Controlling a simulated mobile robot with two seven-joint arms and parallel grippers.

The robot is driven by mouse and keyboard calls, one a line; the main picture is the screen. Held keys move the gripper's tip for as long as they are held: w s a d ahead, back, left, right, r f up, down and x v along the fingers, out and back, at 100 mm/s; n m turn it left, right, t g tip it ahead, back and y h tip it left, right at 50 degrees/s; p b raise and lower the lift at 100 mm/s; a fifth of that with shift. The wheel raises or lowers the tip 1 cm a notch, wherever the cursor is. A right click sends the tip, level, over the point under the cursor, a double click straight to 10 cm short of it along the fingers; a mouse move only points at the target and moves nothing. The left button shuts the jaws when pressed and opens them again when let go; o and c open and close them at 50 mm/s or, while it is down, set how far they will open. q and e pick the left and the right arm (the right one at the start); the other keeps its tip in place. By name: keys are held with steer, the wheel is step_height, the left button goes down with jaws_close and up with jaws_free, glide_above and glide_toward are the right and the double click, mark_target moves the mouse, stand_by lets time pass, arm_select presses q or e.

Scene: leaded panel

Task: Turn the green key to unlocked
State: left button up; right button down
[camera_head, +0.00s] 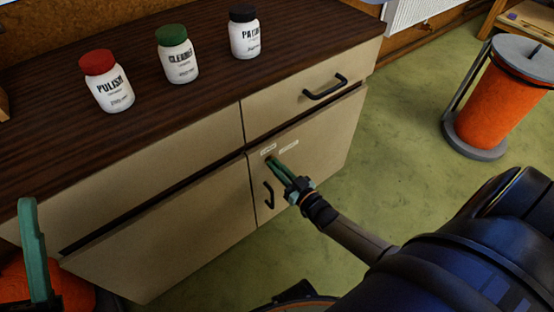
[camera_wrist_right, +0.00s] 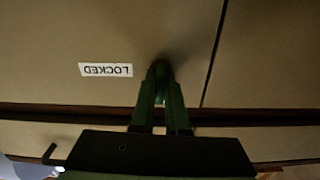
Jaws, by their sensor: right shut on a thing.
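My right gripper (camera_head: 281,171) reaches the cabinet door (camera_head: 310,160) from the lower right, its green fingers shut at the lock below two small white labels (camera_head: 268,149). In the right wrist view the fingers (camera_wrist_right: 160,95) close on a small dark green piece, the green key (camera_wrist_right: 158,70), at the door face. The fingers hide much of the key, and its turn angle is hard to tell. My left gripper is not clearly in view.
A black door handle (camera_head: 268,195) is just left of my right gripper, and a drawer handle (camera_head: 325,87) is above. Red-, green- and black-capped bottles (camera_head: 178,62) stand on the wooden top. An orange canister (camera_head: 505,100) stands on the floor at right. A green curved piece (camera_head: 35,250) is at lower left.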

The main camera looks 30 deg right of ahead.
stand_by(0.4)
steer(key=c, duration=0.9)
jaws_free()
arm_select(q)
steer(key=y+p, duration=0.1)
steer(key=w+n+p, duration=0.1)
steer(key=y+p, duration=0.1)
steer(key=shift+w+a+r+n+y, duration=0.25)
steer(key=shift+w+r+n+y, duration=0.05)
steer(key=shift+w+r, duration=0.05)
arm_select(e)
steer(key=s, duration=0.8)
steer(key=s+d, duration=0.1)
steer(key=s, duration=0.3)
steer(key=shift+s, duration=0.25)
